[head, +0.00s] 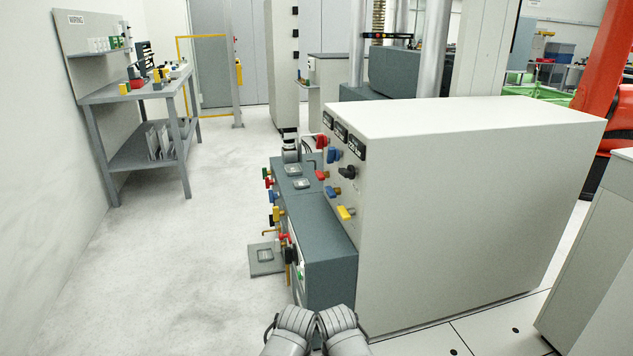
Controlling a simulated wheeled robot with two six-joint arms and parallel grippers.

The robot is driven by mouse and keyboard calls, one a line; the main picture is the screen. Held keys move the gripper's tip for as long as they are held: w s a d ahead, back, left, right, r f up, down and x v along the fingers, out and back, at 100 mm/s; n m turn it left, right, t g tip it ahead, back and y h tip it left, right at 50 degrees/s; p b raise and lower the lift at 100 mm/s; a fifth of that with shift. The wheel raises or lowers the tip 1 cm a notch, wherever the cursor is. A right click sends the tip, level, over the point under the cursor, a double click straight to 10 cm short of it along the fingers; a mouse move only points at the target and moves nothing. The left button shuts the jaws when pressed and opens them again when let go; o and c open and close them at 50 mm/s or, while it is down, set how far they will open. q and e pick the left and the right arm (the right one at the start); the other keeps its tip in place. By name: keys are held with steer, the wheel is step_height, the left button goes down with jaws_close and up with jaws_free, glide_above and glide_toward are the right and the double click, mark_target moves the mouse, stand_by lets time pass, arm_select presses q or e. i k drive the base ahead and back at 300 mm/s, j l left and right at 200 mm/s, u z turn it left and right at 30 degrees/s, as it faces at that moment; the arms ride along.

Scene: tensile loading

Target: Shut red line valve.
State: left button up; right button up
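Coloured valve handles stick out of the left face of the large white cabinet (470,190). An upper red handle (321,141) sits below the black labels, and a lower red handle (322,175) is beneath it. Blue handles (333,155), a black knob (347,172) and a yellow handle (345,212) are beside them. More red handles show on the low grey unit, one at its far left side (268,182) and one nearer (284,237). I cannot tell which is the red line valve, or its open or shut state. My grippers are not clearly seen; two grey arm parts of mine show at the bottom.
A low grey unit (325,235) stands against the cabinet's left side. A grey floor plate (266,260) lies beside it. Open floor (180,260) extends to the left, up to a workbench (135,93). Another light cabinet (590,250) stands at the right.

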mark_target(322, 176)
steer(key=i+j, duration=0.35)
steer(key=j, duration=0.15)
steer(key=i+j, duration=0.4)
steer(key=i+j+z, duration=0.1)
steer(key=i+j, duration=0.25)
steer(key=j, duration=0.2)
steer(key=i+j, duration=0.35)
steer(key=j, duration=0.15)
